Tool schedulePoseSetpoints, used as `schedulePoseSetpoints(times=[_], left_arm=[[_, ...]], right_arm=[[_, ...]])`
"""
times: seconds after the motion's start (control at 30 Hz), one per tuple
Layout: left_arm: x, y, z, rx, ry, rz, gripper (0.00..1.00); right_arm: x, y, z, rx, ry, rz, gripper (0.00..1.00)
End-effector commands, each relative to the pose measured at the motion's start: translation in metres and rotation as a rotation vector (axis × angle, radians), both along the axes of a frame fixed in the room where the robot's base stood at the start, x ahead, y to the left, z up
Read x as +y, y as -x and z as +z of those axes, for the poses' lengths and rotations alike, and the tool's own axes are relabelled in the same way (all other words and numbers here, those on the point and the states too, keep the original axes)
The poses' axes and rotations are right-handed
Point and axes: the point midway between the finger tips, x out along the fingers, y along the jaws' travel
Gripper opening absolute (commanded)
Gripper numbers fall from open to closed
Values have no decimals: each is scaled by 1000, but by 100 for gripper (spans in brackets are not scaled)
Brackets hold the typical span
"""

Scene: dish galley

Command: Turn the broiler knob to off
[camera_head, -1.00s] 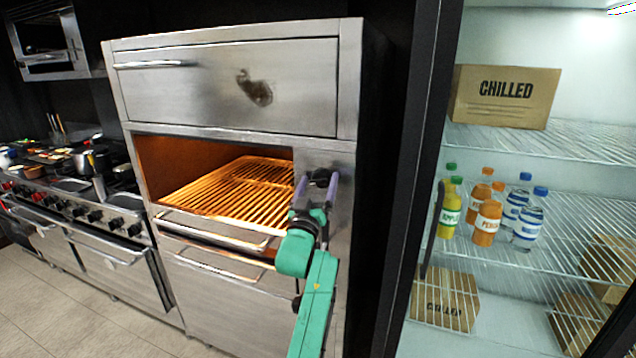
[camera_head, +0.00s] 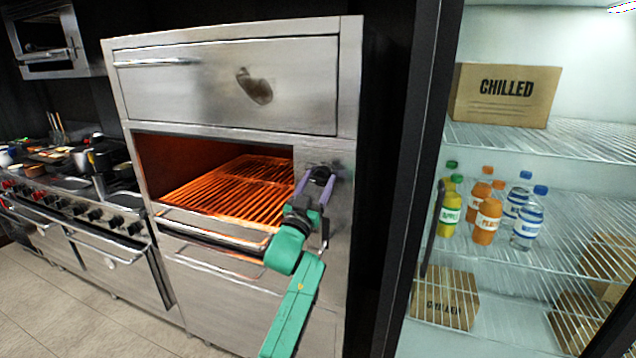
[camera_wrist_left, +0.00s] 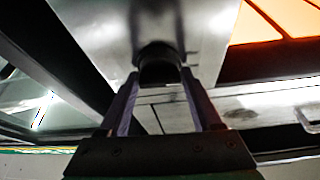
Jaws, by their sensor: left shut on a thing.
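The broiler knob (camera_wrist_left: 158,66) is dark and round, on the steel panel to the right of the broiler opening. It also shows in the head view (camera_head: 320,174). My left gripper (camera_head: 317,179) reaches up to it, its purple fingers on either side. In the left wrist view my left gripper (camera_wrist_left: 158,82) is shut on the knob, a finger at each side. The knob's pointer and markings are hidden or too small to read. The broiler (camera_head: 230,188) glows orange-red behind its rack. My right gripper is not in view.
A steel drawer (camera_head: 210,88) sits above the broiler opening. At right, an open chilled cabinet holds bottles (camera_head: 486,220) and a "CHILLED" box (camera_head: 505,95). A range with pots (camera_head: 80,200) stands at left. The floor (camera_head: 60,310) at lower left is clear.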

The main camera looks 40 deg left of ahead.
Motion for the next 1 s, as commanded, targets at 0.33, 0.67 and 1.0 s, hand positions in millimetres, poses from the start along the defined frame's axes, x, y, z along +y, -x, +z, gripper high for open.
schedulePoseSetpoints(times=[0.33,0.67,1.0], left_arm=[[1,0,0,115,-313,0,10],[1,0,1,217,-608,0,10],[1,0,2,324,-914,0,9]], right_arm=[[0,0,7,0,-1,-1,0],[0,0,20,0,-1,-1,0],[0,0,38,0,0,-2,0]])
